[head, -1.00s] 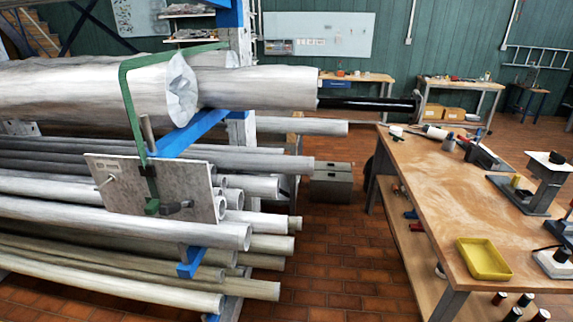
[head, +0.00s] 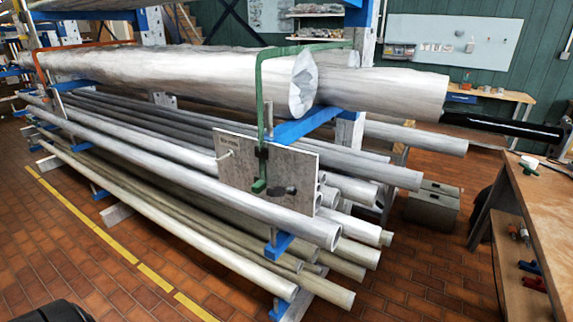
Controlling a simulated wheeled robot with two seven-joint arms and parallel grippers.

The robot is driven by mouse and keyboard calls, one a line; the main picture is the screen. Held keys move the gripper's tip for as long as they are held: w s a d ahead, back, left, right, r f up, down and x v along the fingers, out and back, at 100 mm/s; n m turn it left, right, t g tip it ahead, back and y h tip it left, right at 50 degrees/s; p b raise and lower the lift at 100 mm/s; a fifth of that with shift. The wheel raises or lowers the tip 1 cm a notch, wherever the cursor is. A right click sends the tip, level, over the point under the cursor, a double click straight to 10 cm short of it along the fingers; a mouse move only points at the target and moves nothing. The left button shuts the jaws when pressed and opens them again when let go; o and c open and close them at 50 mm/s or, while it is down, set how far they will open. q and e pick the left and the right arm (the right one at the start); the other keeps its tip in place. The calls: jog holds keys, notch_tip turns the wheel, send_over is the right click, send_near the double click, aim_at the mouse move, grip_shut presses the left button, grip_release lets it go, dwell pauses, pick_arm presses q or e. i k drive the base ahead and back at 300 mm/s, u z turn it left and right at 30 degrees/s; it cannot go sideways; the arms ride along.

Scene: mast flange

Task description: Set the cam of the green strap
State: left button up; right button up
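The green strap (head: 260,98) runs over the large wrapped mast (head: 190,72) near its right end and hangs down its front. Its lower part lies against a grey board (head: 225,180) fixed below the mast. A dark green cam buckle (head: 260,186) sits at the strap's lower end on the board, with a dark lever-like piece (head: 285,191) beside it to the right. Whether the cam is open or closed cannot be told at this size. Neither of my grippers is in view.
A blue rack arm (head: 305,127) carries the mast, with several bare tubes (head: 290,222) stacked below. An orange strap (head: 38,62) crosses the mast's far left end. A wooden workbench (head: 545,205) stands at right. The brick floor (head: 60,240) in front, with a yellow line (head: 110,243), is mostly clear.

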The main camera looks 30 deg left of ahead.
aim_at(272, 191)
jog(key=k, duration=1.3)
jog(key=u, duration=0.9)
jog(key=i, duration=1.35)
jog(key=z, duration=0.35)
